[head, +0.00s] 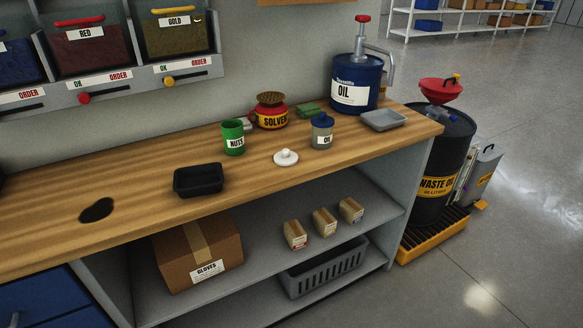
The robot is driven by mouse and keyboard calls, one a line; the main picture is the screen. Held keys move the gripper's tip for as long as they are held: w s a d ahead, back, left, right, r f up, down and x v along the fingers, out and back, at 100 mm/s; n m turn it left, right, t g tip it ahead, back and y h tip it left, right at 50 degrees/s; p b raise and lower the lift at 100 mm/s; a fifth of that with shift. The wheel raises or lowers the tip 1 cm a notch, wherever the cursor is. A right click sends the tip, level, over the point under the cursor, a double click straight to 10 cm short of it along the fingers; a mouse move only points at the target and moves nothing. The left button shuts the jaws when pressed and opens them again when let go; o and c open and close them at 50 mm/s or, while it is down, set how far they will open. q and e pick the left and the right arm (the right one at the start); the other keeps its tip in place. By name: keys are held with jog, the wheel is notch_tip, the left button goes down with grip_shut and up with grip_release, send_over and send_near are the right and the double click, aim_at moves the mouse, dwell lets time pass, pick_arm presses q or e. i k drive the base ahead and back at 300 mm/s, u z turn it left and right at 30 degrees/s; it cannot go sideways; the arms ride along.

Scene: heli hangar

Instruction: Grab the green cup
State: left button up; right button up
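The green cup (233,139) stands upright on the wooden workbench (140,178), toward the back and near the middle of the view. It has a white label reading "NUTS". Nothing touches its front, and a small grey object sits just behind its right side. Whether the cup holds anything is too small to tell. Neither of my grippers shows in the head view.
A black tray (199,180) lies in front of the cup, left. A white lidded piece (286,157), a blue-capped oil jar (322,131) and a red solvent can (271,112) stand to its right. A dark hole (97,210) is in the benchtop. Bare wood lies left of the cup.

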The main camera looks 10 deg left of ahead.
aim_at(234, 138)
jog(key=z, duration=2.85)
jog(key=i, duration=0.15)
jog(key=u, duration=2.55)
jog(key=i, duration=0.8)
jog(key=u, duration=0.85)
